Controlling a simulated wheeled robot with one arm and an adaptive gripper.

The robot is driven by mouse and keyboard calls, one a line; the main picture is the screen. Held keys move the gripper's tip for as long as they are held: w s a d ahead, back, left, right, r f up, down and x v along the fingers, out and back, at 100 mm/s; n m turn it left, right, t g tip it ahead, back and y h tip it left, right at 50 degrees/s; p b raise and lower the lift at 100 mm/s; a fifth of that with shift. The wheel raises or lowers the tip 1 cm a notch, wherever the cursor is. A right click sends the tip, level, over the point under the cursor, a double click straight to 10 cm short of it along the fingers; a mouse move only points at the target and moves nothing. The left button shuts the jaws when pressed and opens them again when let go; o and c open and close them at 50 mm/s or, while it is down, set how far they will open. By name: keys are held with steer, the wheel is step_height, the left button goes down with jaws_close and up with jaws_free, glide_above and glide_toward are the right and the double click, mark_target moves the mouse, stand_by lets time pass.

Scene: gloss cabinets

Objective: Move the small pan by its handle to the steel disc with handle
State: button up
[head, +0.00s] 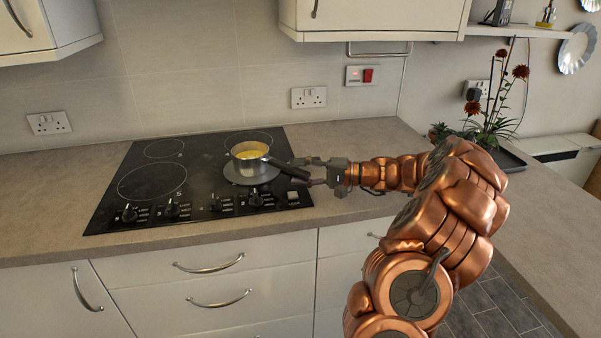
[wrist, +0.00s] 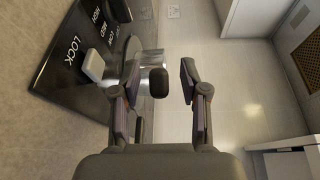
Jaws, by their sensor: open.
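The small pan (head: 249,157) is a steel pot with yellow contents. It is upright over a grey steel disc (head: 250,177) on the hob; I cannot tell whether it rests fully on it. The pan's dark handle (head: 287,167) points right, toward my gripper (head: 308,172). In the wrist view the handle's blunt end (wrist: 158,83) shows between the open fingers of my gripper (wrist: 160,90), nearer the left finger. The pan's steel side (wrist: 151,62) is behind it. I see no clear grip on the handle.
The black hob (head: 150,187) has a row of knobs (head: 172,208) and a pale square piece (head: 293,195) near its right corner, also in the wrist view (wrist: 93,65). Bare worktop (head: 50,190) lies left of the hob. A flower plant (head: 490,125) stands at right.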

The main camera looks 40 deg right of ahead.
steer(key=v, duration=1.2)
stand_by(0.5)
steer(key=w+a+r+n+g+y+p, duration=0.1)
steer(key=a+r+n+g, duration=0.15)
steer(key=a, duration=0.65)
steer(key=a+r+n+g, duration=0.15)
steer(key=a+g, duration=0.25)
steer(key=a, duration=0.5)
steer(key=s+a+n+g+h+p, duration=0.2)
steer(key=s+a+g, duration=0.3)
steer(key=a, duration=0.8)
steer(key=s+a+f+n+g+h+p, duration=0.1)
steer(key=s+a+h, duration=0.25)
steer(key=s, duration=0.35)
steer(key=s+a+f+n+g+h, duration=0.1)
steer(key=s+a+g+h, duration=0.1)
steer(key=s+a, duration=0.3)
steer(key=s+d+f+h+p, duration=0.1)
steer(key=s+d+h, duration=0.2)
steer(key=s, duration=0.3)
steer(key=s+d+f+n+h, duration=0.1)
steer(key=s+d+f+h, duration=0.1)
steer(key=s, duration=0.4)
steer(key=shift+d+t+h+p, duration=0.35)
steer(key=shift+d+h, duration=0.1)
steer(key=shift+d, duration=0.3)
